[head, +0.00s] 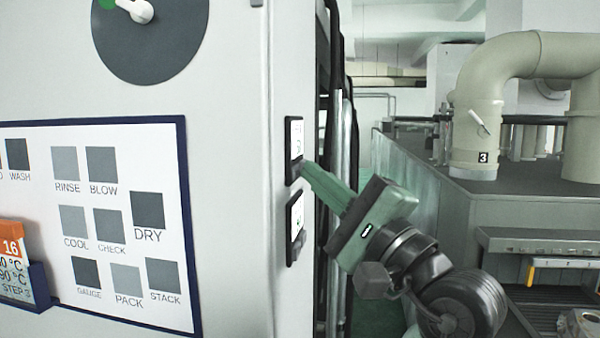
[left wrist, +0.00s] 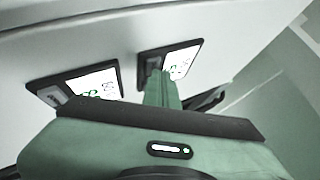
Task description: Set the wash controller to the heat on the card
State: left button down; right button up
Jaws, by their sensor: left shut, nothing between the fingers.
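Two small dark-framed controllers sit on the cabinet's side face, an upper one (head: 294,135) and a lower one (head: 297,213). The left wrist view shows both, one at the right (left wrist: 182,60) and one at the left (left wrist: 96,84). Their digits are too blurred to read, and I cannot tell which is the wash controller. My green left gripper (head: 304,168) is shut and empty, its fingertips at the lower part of the upper controller; contact is unclear. The fingers (left wrist: 157,76) partly cover that controller.
The card stands in a blue holder (head: 40,288) on the cabinet front. Beside it is a board (head: 120,290) of labelled grey squares, with a round dark dial (head: 150,50) above. Pipes run close behind the cabinet edge. A machine with a large beige duct (head: 480,95) stands at right.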

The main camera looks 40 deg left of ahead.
dwell(0.4)
pick_arm(q)
jog(key=shift+w+d, duration=0.35)
jog(key=shift+d, duration=0.25)
jog(key=shift+w+d, duration=0.1)
jog(key=w+d, duration=0.1)
jog(key=d, duration=0.1)
jog(key=w+d, duration=0.1)
jog(key=d, duration=0.1)
jog(key=shift+w+b, duration=0.2)
jog(key=shift+b, duration=0.2)
dwell(0.6)
